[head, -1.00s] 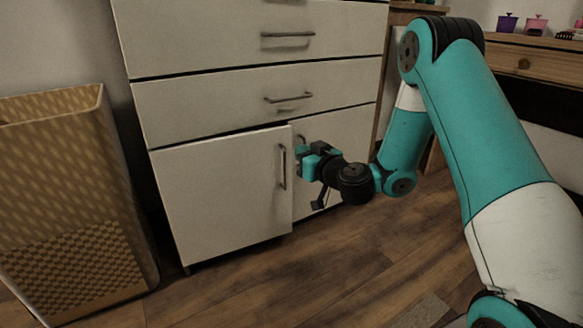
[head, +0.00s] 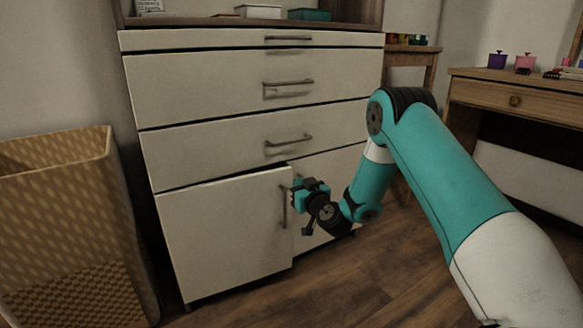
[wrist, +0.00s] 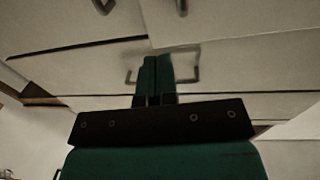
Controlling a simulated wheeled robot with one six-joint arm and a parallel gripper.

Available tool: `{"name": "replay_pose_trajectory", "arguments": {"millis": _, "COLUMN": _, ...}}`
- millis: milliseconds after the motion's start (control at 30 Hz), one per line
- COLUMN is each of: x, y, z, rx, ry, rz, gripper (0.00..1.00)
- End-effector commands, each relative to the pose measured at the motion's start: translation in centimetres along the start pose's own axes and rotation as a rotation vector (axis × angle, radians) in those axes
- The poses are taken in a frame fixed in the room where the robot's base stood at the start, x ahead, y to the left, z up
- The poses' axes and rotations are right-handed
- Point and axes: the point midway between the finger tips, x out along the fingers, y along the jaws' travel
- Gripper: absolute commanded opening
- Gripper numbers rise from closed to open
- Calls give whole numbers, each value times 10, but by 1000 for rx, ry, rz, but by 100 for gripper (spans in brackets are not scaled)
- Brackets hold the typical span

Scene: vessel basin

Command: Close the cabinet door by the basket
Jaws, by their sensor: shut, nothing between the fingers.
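The white cabinet door (head: 220,235) by the basket is at the lower left of the cabinet in the head view. It stands slightly ajar, with a dark gap along its top right and its right edge out from the front. Its vertical metal handle (head: 283,207) is near that edge. My gripper (head: 296,190) is shut and empty, beside the door's free edge, just right of the handle. Contact cannot be told. In the wrist view, the shut teal fingers (wrist: 156,70) overlap a metal handle (wrist: 190,75) on a white front.
The woven basket (head: 65,220) stands left of the door, close to the cabinet's side. White drawers (head: 220,85) with bar handles are above. A second lower front (head: 335,170) is behind my gripper. A wooden desk (head: 520,90) stands at the right. Open wooden floor lies in front.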

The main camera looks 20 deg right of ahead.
Motion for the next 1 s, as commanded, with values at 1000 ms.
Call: {"name": "replay_pose_trajectory", "arguments": {"millis": 1000, "x": 55, "y": 8, "z": 1, "rx": 2, "ry": 1, "rz": 11, "gripper": 0}}
